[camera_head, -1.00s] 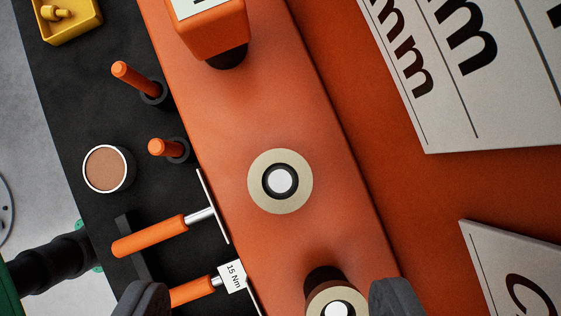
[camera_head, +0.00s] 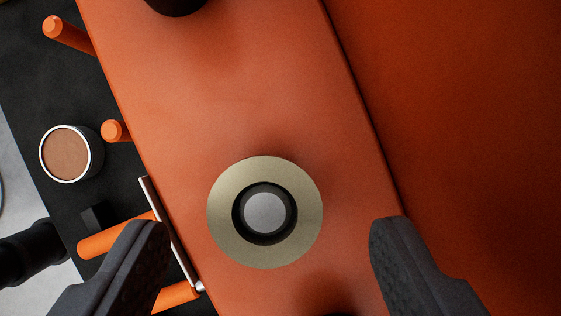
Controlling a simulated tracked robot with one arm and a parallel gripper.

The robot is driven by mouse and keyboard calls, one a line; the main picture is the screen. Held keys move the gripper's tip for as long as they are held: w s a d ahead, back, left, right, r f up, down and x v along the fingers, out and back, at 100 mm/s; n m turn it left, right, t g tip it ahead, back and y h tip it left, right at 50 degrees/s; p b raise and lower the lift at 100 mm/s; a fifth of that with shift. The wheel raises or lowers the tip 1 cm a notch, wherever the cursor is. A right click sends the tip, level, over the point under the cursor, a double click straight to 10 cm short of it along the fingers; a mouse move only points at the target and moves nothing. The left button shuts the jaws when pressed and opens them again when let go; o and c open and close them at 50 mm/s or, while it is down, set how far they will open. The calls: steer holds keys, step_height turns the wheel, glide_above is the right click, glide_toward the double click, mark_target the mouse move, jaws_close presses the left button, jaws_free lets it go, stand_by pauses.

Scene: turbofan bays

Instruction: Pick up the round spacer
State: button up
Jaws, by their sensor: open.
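The round spacer (camera_head: 226,212) is a pale gold ring with a dark inner hole and a grey round centre. It sits on the orange surface (camera_head: 250,90) near the middle of the view. My gripper (camera_head: 262,235) is open, with one dark finger at the lower left and the other at the lower right. The spacer shows between the two fingertips, a little toward the top of the picture, and neither finger appears to touch it. How far the fingertips are above it I cannot tell.
Orange-handled tools (camera_head: 115,237) lie on the black strip at the left, partly behind my left finger. Two orange pegs (camera_head: 112,131) and a round copper-coloured container (camera_head: 68,154) are also there. A dark round part (camera_head: 177,5) is at the top edge. The orange area at the right is clear.

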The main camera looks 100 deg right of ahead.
steer(key=shift+a+f, duration=0.25)
steer(key=shift+f, duration=0.3)
steer(key=c, duration=1.2)
steer(key=shift+o, duration=0.2)
steer(key=shift+r, duration=0.1)
